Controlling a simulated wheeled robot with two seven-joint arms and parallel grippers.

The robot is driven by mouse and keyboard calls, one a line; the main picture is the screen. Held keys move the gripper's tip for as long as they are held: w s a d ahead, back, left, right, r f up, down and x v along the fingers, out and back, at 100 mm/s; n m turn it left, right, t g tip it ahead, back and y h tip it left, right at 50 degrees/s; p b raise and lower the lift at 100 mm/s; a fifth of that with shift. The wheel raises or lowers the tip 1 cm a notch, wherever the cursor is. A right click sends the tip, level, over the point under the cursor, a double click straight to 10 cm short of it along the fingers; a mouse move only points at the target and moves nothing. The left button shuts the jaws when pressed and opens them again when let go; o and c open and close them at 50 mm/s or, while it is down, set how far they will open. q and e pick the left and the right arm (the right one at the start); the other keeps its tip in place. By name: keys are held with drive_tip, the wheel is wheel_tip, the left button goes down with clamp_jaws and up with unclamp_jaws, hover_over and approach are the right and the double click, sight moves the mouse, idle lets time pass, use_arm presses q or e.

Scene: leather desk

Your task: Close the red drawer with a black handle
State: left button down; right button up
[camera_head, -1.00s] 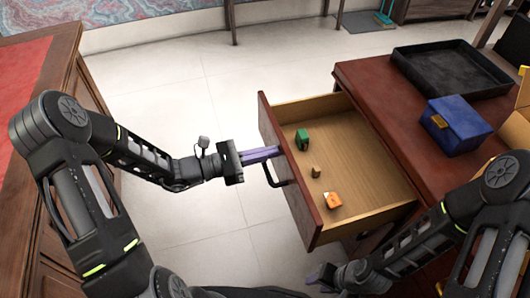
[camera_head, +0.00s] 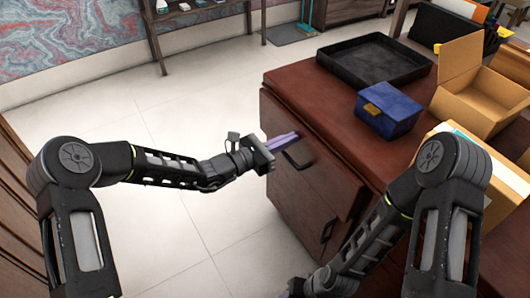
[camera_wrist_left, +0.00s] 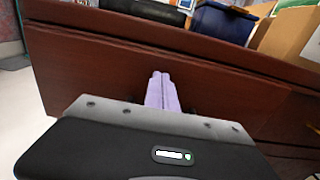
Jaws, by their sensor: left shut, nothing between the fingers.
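The red-brown drawer (camera_head: 325,180) is in the upper part of the desk's front, and its inside no longer shows. Its front looks flush or nearly flush; a small gap cannot be ruled out. The black handle (camera_head: 299,160) is partly hidden by my left gripper. My left gripper (camera_head: 295,136) is shut and empty, its purple fingers at the drawer front by the handle. In the left wrist view the fingers (camera_wrist_left: 161,92) point at the drawer front (camera_wrist_left: 95,75); contact is unclear. My right gripper (camera_head: 294,289) shows only partly at the bottom edge.
The desk top (camera_head: 290,80) holds a black tray (camera_head: 375,60), a blue box (camera_head: 388,108) and open cardboard boxes (camera_head: 480,90). Another handle (camera_head: 327,230) is lower on the desk front. The floor (camera_head: 190,115) to the left is clear.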

sight(300, 133)
use_arm(q)
drive_tip(key=x, duration=0.4)
drive_tip(key=shift+r+b, duration=0.2)
drive_tip(key=shift+b, duration=0.1)
use_arm(e)
drive_tip(key=shift+s+a+f, duration=0.1)
drive_tip(key=shift+f, duration=0.35)
use_arm(q)
drive_tip(key=shift+r, duration=0.15)
